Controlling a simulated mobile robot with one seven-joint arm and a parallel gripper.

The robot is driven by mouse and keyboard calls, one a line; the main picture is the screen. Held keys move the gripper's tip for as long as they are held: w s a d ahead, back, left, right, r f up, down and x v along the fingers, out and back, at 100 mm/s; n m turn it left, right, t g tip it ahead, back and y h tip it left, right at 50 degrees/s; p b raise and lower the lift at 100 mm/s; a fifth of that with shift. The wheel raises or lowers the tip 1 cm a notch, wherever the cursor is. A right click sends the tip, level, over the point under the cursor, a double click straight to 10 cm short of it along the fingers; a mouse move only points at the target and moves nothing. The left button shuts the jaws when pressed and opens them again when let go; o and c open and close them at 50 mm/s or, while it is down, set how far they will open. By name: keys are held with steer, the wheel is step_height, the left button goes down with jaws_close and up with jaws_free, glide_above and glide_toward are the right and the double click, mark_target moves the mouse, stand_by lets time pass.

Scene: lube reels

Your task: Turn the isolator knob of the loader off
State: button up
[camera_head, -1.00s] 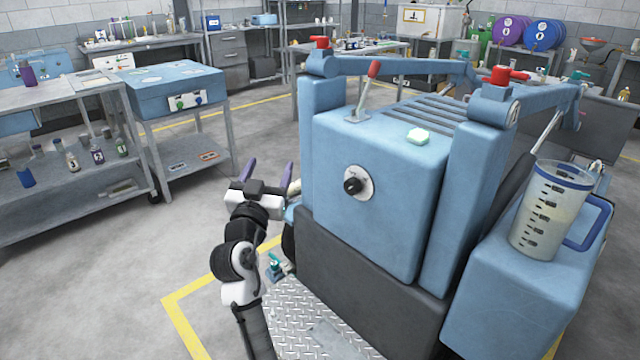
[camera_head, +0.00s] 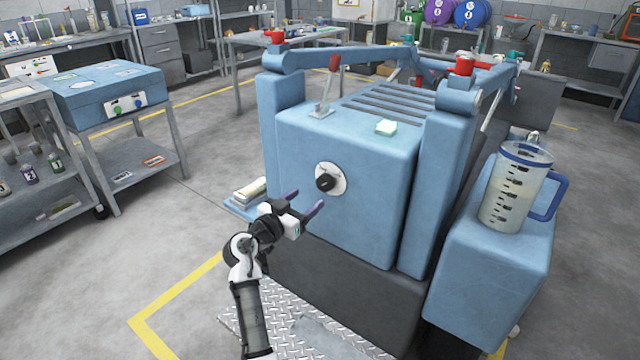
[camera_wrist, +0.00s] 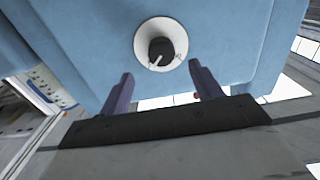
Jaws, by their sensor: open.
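The isolator knob (camera_head: 325,182) is a black knob on a round white plate (camera_head: 331,170), on the front face of the blue loader (camera_head: 350,215). In the wrist view the knob (camera_wrist: 160,50) sits above and between my two fingers, with a white mark pointing down and left. My gripper (camera_head: 304,202) is open and empty, just left of and below the knob in the head view. Its two purple fingers (camera_wrist: 163,93) point toward the loader's face, apart from the knob.
Blue posts with red-capped joints (camera_head: 465,66) rise beside the loader body. A measuring jug (camera_head: 515,190) stands on the blue box at the right. Open floor lies to the left.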

mark_target(322, 186)
steer(key=p+x, duration=0.1)
steer(key=x, duration=0.7)
steer(key=shift+p, duration=0.35)
steer(key=c, duration=1)
